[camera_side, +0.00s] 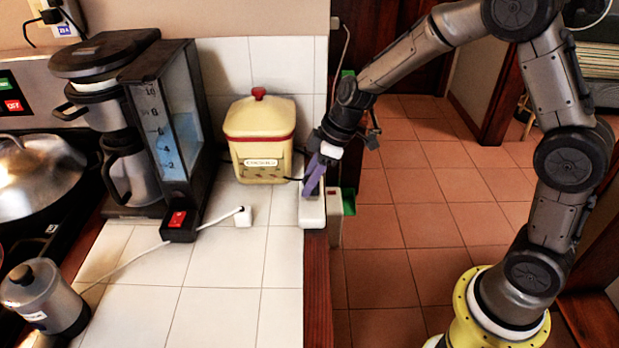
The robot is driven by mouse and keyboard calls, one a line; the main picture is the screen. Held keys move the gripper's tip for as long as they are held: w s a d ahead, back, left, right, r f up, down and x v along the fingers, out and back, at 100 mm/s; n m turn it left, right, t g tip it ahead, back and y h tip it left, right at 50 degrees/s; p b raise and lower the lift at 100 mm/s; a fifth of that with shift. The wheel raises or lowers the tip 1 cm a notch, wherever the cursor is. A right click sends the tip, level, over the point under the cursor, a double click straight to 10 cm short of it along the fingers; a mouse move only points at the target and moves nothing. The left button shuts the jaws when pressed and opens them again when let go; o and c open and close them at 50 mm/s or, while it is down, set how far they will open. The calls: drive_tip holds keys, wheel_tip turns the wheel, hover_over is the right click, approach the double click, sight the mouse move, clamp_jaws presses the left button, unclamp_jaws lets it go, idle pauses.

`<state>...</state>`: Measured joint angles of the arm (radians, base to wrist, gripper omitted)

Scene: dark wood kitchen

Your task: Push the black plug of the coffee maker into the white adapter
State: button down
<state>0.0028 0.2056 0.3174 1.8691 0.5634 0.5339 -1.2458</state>
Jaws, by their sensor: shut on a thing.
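The black coffee maker (180,130) stands at the back left of the white tiled counter. My gripper (312,182), with purple fingers, points down at the counter's right edge and is shut. A thin black cord (290,179) runs from behind the cream canister to the fingers. The black plug itself is hidden between or behind the fingers. A white block (312,212), which looks like the white adapter, lies directly below the fingertips. I cannot tell whether the plug touches it or is in it.
The cream canister (260,140) with a red knob stands close left of my gripper. A small white cube (243,217) with a white cable sits mid-counter. A grey pot (42,298) is at front left. The front tiles are clear; the counter drops off at right.

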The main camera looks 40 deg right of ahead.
drive_tip(key=shift+f, duration=0.25)
drive_tip(key=shift+c, duration=2.2)
unclamp_jaws()
drive_tip(key=v, duration=1.3)
drive_tip(key=shift+r, duration=0.35)
drive_tip(key=shift+s+d, duration=0.1)
drive_tip(key=shift+s, duration=0.05)
